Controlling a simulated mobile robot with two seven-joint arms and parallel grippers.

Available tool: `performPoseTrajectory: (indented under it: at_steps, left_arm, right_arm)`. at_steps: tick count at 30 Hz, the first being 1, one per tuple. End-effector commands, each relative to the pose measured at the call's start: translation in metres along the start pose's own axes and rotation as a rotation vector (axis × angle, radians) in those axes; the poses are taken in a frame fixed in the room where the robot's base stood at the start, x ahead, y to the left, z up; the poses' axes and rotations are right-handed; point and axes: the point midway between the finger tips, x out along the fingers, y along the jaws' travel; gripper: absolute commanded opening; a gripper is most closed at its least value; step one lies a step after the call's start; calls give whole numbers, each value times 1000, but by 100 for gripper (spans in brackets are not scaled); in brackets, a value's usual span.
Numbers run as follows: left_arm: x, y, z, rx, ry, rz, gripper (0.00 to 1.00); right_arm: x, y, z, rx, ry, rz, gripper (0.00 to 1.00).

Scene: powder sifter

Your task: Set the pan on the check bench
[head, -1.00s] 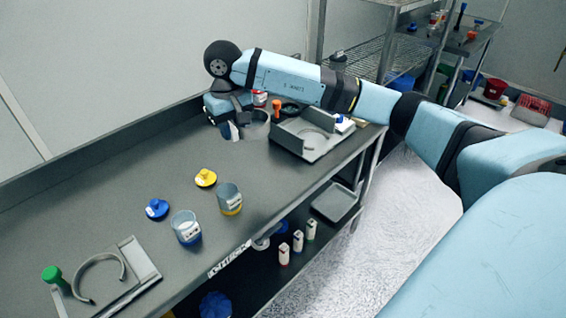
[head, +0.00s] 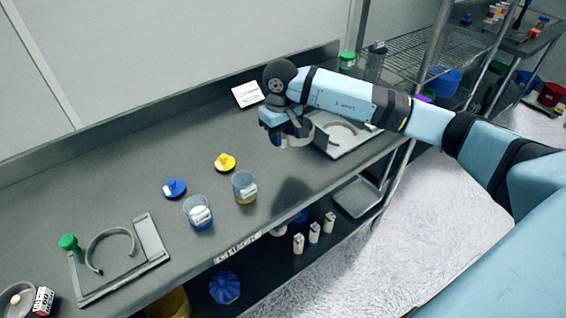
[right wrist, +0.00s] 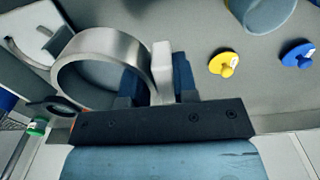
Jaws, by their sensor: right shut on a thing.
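The pan is a round steel vessel with a bright rim. In the right wrist view the pan (right wrist: 72,80) is at the left, its wall at my right gripper (right wrist: 160,78). In the head view my right gripper (head: 290,132) is shut on the pan (head: 300,141), mostly hidden by the hand, apparently above the bench top. The check bench (head: 130,195) is a long dark grey bench with a "CHECK" label (head: 237,247) on its front edge. My left gripper is not in view.
A grey tray with a curved cradle (head: 345,138) lies just right of the pan. Blue (head: 175,188) and yellow (head: 225,162) lids and two jars (head: 198,213), (head: 244,187) stand mid-bench. Another cradle tray (head: 120,262) is at the left. Bench top behind the lids is clear.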

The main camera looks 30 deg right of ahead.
Motion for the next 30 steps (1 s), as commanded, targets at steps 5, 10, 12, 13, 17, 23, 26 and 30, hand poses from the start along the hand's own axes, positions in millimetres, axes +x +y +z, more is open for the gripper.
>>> performPoseTrajectory:
  at_steps: [5,10,12,13,17,23,26,30]
  left_arm:
    - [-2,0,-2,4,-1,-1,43]
    - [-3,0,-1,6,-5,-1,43]
    - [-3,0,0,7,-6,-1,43]
    - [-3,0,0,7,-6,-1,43]
    - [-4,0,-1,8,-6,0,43]
    - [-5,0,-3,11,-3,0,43]
    - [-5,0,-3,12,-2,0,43]
    - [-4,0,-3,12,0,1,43]
  right_arm:
    - [43,-1,1,1,-4,-1,0]
    - [64,0,0,1,0,-1,0]
    - [67,0,0,1,1,-1,0]
    - [69,0,0,1,1,-1,0]
    - [84,-1,1,2,-2,-1,0]
    - [109,0,0,1,0,-1,0]
    - [109,0,0,1,1,-1,0]
    - [110,0,0,1,1,0,0]
